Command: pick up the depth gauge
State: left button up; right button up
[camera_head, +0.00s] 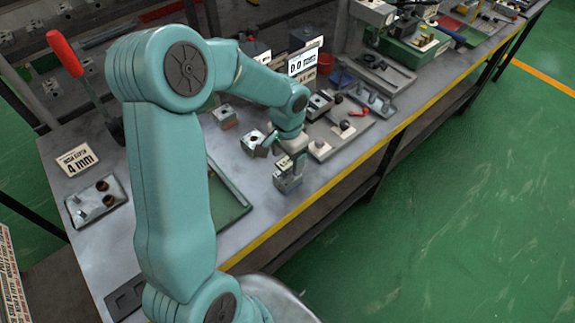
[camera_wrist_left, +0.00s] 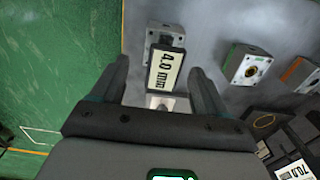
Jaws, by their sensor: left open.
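What looks like the depth gauge (camera_wrist_left: 165,70), a small device with a white "4.0 mm" display, is between the fingers of my left gripper (camera_wrist_left: 160,88) in the left wrist view. A grey metal block (camera_wrist_left: 166,36) is right beside it. In the head view my left gripper (camera_head: 290,153) points down over a small grey metal block (camera_head: 288,181) near the bench's yellow front edge. The gripper is open, with a gap on both sides of the display. I cannot tell how far the fingertips are above the bench. My right gripper is not in view.
Metal blocks (camera_wrist_left: 247,65) with round holes stand nearby. A green tray (camera_head: 228,205) lies left of the gripper, and a grey plate with fittings (camera_head: 335,125) lies to the right.

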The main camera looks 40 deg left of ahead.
aim_at(287, 161)
pick_arm(q)
jog(key=shift+s+f, duration=0.1)
jog(key=shift+f, duration=0.2)
jog(key=f, duration=0.3)
jog(key=w+f+p, duration=0.1)
jog(key=shift+a+f, duration=0.2)
jog(key=shift+a, duration=0.1)
jog(key=shift+s+d+f, duration=0.1)
jog(key=shift+s+f, duration=0.15)
jog(key=shift+w+f, duration=0.1)
jog(key=shift+w, duration=0.1)
jog(key=c, duration=1.1)
jog(key=shift+s, duration=0.15)
jog(key=shift+c, duration=0.7)
